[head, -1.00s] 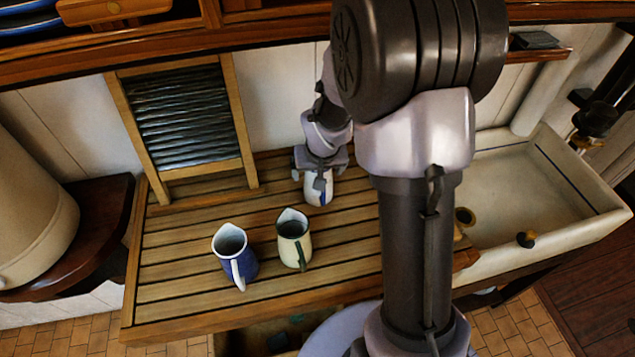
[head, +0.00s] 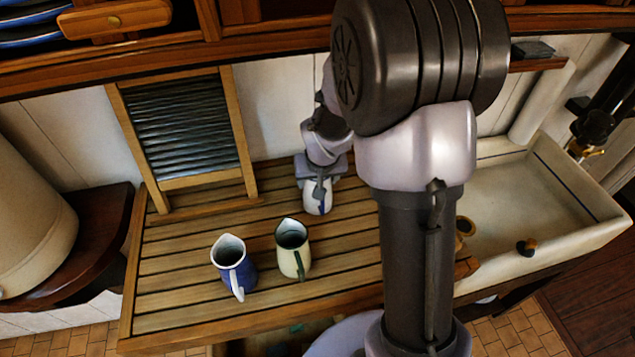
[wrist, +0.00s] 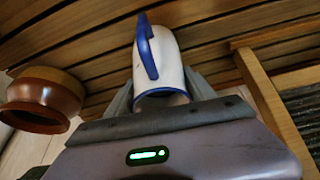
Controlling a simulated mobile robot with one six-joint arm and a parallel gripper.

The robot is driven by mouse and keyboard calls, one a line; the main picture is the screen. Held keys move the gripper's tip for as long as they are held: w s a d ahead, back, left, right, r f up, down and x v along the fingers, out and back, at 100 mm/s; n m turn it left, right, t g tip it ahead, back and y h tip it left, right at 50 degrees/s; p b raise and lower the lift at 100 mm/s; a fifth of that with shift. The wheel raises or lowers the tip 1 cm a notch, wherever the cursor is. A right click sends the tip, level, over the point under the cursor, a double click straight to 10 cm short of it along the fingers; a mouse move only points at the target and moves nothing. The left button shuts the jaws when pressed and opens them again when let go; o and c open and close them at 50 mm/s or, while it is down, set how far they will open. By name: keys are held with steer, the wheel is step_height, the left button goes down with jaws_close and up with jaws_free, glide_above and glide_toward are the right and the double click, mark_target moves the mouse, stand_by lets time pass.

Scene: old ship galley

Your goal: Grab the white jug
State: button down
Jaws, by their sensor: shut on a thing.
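The white jug (head: 317,206) stands on the slatted wooden draining board (head: 180,318), behind the other jugs. In the wrist view the white jug (wrist: 172,66) shows a blue rim and a blue handle, and it sits between the fingers. My gripper (head: 316,191) is shut on the white jug, coming down from above and behind; in the wrist view the fingers of my gripper (wrist: 162,98) lie on both sides of it. Much of the jug's upper part is hidden by the gripper in the head view.
A blue jug (head: 232,268) and a cream jug with a green handle (head: 292,250) stand on the board in front. A washboard (head: 187,125) leans at the back left. A white sink (head: 530,205) is at the right. A brown pot (wrist: 42,98) shows in the wrist view.

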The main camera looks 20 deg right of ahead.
step_height(320, 180, up, 7)
steer(key=p, duration=0.1)
steer(key=s+a+b, duration=0.2)
steer(key=s+b, duration=0.2)
steer(key=s, duration=0.5)
steer(key=s+a+b, duration=0.2)
steer(key=s+b, duration=0.2)
steer(key=s, duration=0.6)
steer(key=shift+s+f, duration=0.15)
steer(key=shift+s, duration=0.05)
steer(key=shift+f, duration=0.1)
stand_by(2.4)
